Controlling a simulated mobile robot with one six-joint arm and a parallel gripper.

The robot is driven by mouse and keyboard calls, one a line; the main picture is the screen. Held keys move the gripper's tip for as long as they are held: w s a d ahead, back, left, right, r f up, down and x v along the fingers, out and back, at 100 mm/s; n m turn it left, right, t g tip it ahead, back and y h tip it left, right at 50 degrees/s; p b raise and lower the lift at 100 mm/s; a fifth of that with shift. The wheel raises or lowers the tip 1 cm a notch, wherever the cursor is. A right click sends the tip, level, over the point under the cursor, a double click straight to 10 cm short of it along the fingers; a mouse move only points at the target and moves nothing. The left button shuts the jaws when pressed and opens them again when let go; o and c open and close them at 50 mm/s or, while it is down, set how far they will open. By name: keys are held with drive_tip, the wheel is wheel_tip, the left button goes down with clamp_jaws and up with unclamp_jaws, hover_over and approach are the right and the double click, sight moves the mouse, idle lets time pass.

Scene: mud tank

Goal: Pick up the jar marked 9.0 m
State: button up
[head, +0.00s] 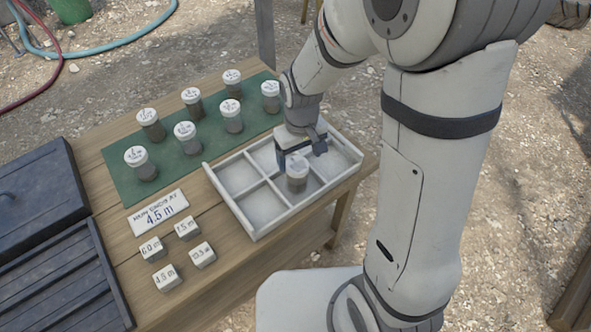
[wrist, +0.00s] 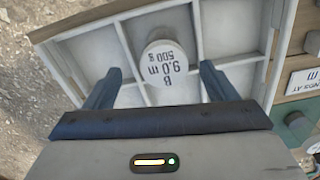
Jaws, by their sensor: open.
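The jar marked 9.0 m (wrist: 166,62) stands in the white divided tray, and its white lid reads "B 9.0 m 500 g" in the wrist view. In the head view the same jar (head: 297,172) stands upright below my gripper. My gripper (head: 303,150) is open above the tray. In the wrist view its two dark fingers (wrist: 160,85) are spread to either side of the jar, with gaps between them and the lid. Which compartment the jar's base stands in is partly hidden by my gripper.
The tray (head: 228,211) has several compartments, otherwise empty where visible. Several jars stand on a green mat (head: 120,187) behind. A 4.5 m sign (head: 158,212) and several small marked blocks (head: 167,278) lie left of the tray. A dark case (head: 40,200) is at the far left.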

sight(297, 165)
drive_tip(key=f, duration=0.6)
drive_tip(key=shift+w+a+f, duration=0.1)
drive_tip(key=shift+a+f, duration=0.1)
drive_tip(key=shift+a, duration=0.15)
drive_tip(key=shift+c, duration=0.5)
drive_tip(key=c, duration=1.3)
